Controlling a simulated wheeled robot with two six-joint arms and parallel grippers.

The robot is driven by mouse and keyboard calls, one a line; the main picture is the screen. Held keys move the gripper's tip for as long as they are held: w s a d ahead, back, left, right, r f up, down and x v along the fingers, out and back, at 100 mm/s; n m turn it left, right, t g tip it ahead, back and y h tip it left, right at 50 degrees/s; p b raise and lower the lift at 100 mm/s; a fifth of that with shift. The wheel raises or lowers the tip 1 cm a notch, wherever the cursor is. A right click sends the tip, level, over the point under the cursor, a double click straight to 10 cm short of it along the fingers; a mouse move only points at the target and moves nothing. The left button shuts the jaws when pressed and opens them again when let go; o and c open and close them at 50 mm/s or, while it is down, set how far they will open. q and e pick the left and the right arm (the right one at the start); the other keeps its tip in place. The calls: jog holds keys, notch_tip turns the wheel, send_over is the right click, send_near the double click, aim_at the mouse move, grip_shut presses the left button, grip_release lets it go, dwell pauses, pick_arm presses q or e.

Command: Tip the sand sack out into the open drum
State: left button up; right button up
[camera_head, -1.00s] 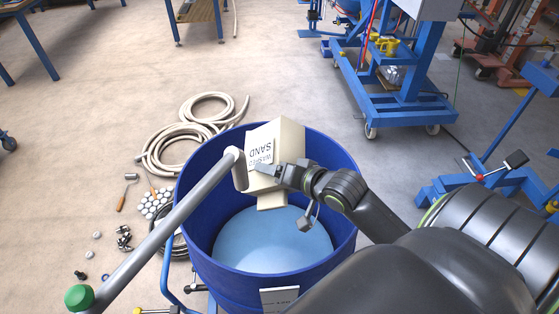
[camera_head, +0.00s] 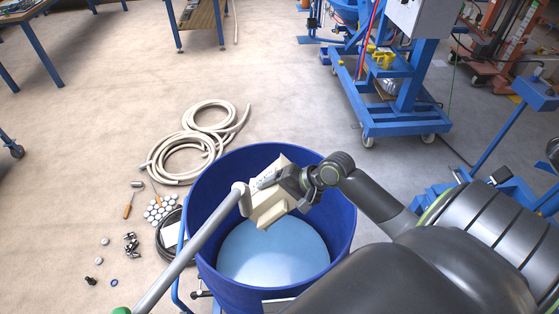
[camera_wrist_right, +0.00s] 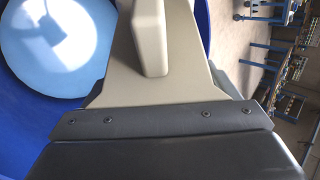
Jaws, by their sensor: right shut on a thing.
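The cream sand sack (camera_head: 268,212) is tilted inside the mouth of the blue open drum (camera_head: 209,180), in its upper middle part. My right gripper (camera_head: 270,184) is shut on the sack and holds it above the drum's bottom. In the right wrist view the pale sack (camera_wrist_right: 150,75) fills the middle beyond the dark gripper edge (camera_wrist_right: 160,118), with the drum's light blue inside (camera_wrist_right: 55,45) at upper left. The printed face of the sack is hidden now. I see no sand pouring. My left gripper is not in view.
A grey pipe (camera_head: 195,247) with a bent end crosses the drum's left rim, close to the sack. Coiled hose (camera_head: 185,150), small jars (camera_head: 160,208) and loose parts lie on the floor at left. A blue wheeled stand (camera_head: 395,125) is at the upper right.

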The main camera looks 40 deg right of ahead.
aim_at(279, 189)
jog(key=m+g+y, duration=0.1)
jog(key=r+m+g+y, duration=0.1)
jog(key=g+y, duration=0.1)
jog(key=shift+w+d+r+g, duration=0.1)
jog(key=shift+w+g, duration=0.05)
jog(key=shift+g, duration=0.15)
jog(key=shift+w+d+r+m+g+y, duration=0.15)
jog(key=shift+m+g+y, duration=0.25)
jog(key=shift+g+y, duration=0.2)
jog(key=shift+r+m+g+y, duration=0.15)
jog(key=shift+m+g+y, duration=0.25)
jog(key=shift+g+y, duration=0.15)
jog(key=shift+c, duration=0.7)
jog(key=m+g+y, duration=0.1)
jog(key=r+g+y, duration=0.1)
jog(key=y, duration=0.1)
jog(key=shift+m, duration=0.4)
jog(key=shift+s+a+r, duration=0.1)
jog(key=shift+s+a, duration=0.15)
jog(key=shift+a, duration=0.1)
jog(key=shift+d, duration=0.1)
